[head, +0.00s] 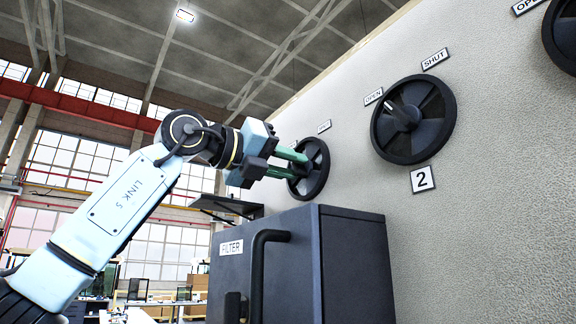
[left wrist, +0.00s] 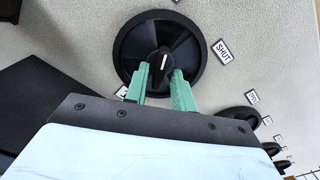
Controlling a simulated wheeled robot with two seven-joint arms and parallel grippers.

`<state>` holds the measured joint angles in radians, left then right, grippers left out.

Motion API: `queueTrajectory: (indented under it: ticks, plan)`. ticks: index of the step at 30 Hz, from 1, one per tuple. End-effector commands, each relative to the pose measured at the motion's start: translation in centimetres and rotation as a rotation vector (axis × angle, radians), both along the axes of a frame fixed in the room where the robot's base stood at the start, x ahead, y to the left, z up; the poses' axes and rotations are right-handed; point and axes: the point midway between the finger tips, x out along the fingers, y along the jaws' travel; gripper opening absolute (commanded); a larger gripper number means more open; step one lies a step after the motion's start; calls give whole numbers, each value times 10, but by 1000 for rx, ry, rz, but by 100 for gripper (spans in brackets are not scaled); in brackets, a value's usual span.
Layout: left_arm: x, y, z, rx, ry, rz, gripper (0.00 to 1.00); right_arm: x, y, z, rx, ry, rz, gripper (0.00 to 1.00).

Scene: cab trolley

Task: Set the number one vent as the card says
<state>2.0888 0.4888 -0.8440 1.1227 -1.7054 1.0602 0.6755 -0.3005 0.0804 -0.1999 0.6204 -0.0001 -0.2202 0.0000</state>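The leftmost vent, a round black wheel (head: 318,172), is on the pale wall in the head view. Its number plate is not visible there, and a small label (head: 323,127) above it is too small to read. My left gripper (head: 298,166) reaches it, fingers spread. In the left wrist view the same wheel (left wrist: 193,38) fills the top middle, with a SHUT label (left wrist: 222,51) to its right. The green fingers (left wrist: 161,76) stand either side of its dark central knob, which has a white mark; I cannot tell whether they touch it. No card or right gripper shows.
Vent 2 (head: 435,115), with OPEN and SHUT labels above and a 2 plate (head: 422,180) below, is to the right. Another wheel is cut off top right. A dark FILTER cabinet (head: 355,260) with a black handle (head: 258,275) stands below my left gripper.

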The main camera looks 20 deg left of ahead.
Motion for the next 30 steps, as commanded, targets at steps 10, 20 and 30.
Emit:
queueTrajectory:
  ticks: [10,20,30]
  plan:
    - [0,1,-1,3,1,1,33,0,0,-1,0,0,0,36]
    - [-40,33,-3,0,-3,2,33,0,0,-20,0,0,0,36]
    - [-93,73,-2,1,-1,1,33,0,0,-34,0,0,0,36]
